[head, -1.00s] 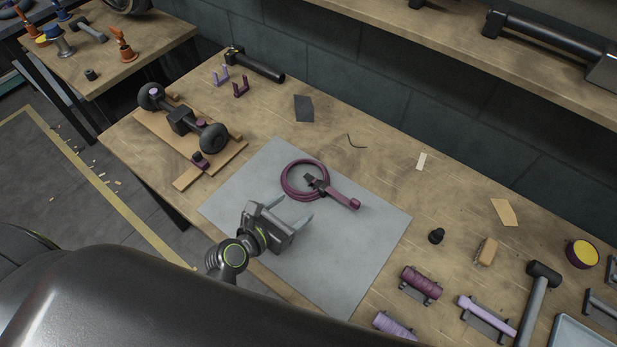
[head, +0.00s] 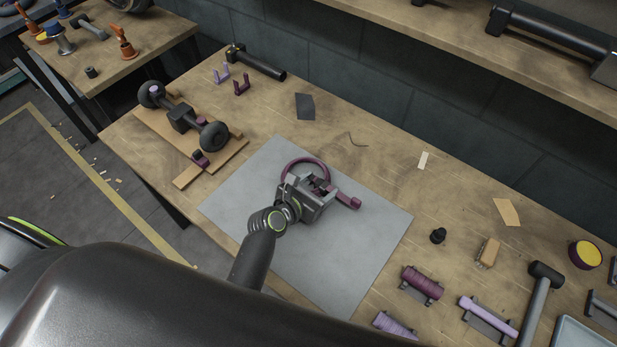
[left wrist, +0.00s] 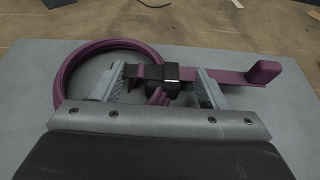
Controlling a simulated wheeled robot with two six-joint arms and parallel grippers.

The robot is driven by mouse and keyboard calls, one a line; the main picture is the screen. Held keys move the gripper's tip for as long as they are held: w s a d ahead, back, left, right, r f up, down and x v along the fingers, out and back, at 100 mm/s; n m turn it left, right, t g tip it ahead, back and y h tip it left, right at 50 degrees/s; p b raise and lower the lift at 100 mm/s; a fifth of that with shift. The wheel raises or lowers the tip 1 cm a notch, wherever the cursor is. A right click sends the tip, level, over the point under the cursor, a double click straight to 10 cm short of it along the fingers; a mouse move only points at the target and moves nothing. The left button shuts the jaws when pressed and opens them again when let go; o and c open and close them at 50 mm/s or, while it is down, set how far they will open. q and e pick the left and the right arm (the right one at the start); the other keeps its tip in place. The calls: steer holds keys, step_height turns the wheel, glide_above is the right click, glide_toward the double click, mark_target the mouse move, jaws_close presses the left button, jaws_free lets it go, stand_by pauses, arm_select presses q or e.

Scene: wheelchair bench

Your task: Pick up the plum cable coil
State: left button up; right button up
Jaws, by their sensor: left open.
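The plum cable coil (head: 287,166) lies on the grey mat (head: 246,220) on the bench. It also shows in the left wrist view (left wrist: 72,76), with a black strap and buckle (left wrist: 163,80) around its bundled side and a plum bar with an upturned end (left wrist: 262,73) reaching right. My left gripper (head: 318,187) is over the strapped part of the coil and hides some of it. In the left wrist view its two fingers (left wrist: 160,85) are open, one on each side of the buckle. I cannot tell whether they touch it. My right gripper is not in view.
An axle with black wheels (head: 183,121) rests on wooden boards at the left. Spools (head: 422,284), a brush (head: 488,252) and a mallet (head: 538,295) lie at the right. The mat around the coil is otherwise clear.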

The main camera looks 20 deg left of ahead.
arm_select(q)
steer(key=c, duration=1.3)
